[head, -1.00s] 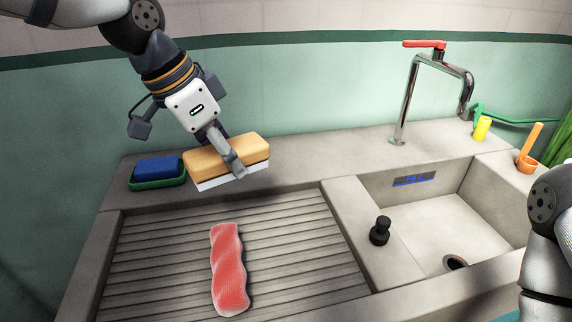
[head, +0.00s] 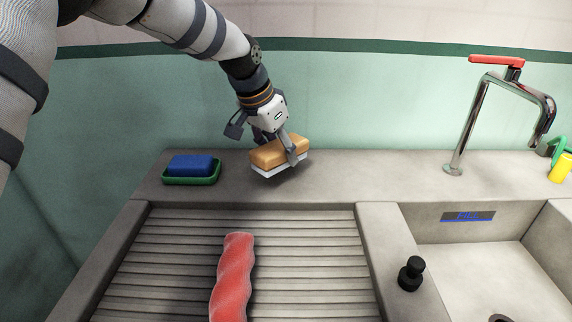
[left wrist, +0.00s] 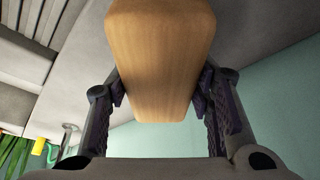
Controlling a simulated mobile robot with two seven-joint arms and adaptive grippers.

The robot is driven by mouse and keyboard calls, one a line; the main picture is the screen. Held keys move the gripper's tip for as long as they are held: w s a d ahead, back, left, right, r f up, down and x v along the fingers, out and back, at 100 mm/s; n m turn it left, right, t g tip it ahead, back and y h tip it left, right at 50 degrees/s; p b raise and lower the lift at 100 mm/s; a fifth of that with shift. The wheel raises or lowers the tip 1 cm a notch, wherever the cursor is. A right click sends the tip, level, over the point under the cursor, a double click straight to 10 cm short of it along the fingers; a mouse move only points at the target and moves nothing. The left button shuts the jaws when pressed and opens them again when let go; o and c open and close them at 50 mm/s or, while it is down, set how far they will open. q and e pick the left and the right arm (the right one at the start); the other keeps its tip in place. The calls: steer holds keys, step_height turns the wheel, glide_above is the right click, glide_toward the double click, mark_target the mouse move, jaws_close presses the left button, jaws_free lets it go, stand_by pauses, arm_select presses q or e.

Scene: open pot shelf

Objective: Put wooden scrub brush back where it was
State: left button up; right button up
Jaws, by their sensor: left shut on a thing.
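The wooden scrub brush (head: 278,153) has a tan wooden block on top and white bristles below. It is over the stone ledge behind the ribbed drainboard, to the right of the green tray. My left gripper (head: 281,147) is shut on it from above, one finger showing on its near side. In the left wrist view the wooden block (left wrist: 160,60) is between the two fingers. The bristles are hidden there. I cannot tell whether the bristles touch the ledge. My right gripper is not in view.
A blue sponge (head: 191,165) lies in a green tray (head: 178,181) on the ledge. A red twisted cloth (head: 234,280) lies on the ribbed drainboard (head: 310,250). A black stopper (head: 411,274) stands beside the sink (head: 470,265). A chrome tap (head: 470,120) rises at right.

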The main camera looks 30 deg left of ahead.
mark_target(275, 145)
arm_select(q)
steer(key=shift+w+f, duration=0.3)
steer(key=shift+w, duration=0.05)
steer(key=shift+w+a+f, duration=0.1)
steer(key=shift+w+f, duration=0.1)
steer(key=shift+f, duration=0.65)
steer(key=shift+w+a+f, duration=0.1)
steer(key=shift+w+f, duration=0.05)
steer(key=shift+f, duration=0.7)
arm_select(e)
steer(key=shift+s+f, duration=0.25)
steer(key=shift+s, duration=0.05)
arm_select(q)
steer(key=shift+d, duration=0.1)
steer(key=shift+f, duration=0.15)
steer(key=o, duration=1.1)
steer(key=shift+o, duration=0.2)
steer(key=p+v, duration=0.1)
steer(key=v, duration=1)
steer(key=shift+s+r, duration=0.3)
steer(key=shift+r, duration=0.25)
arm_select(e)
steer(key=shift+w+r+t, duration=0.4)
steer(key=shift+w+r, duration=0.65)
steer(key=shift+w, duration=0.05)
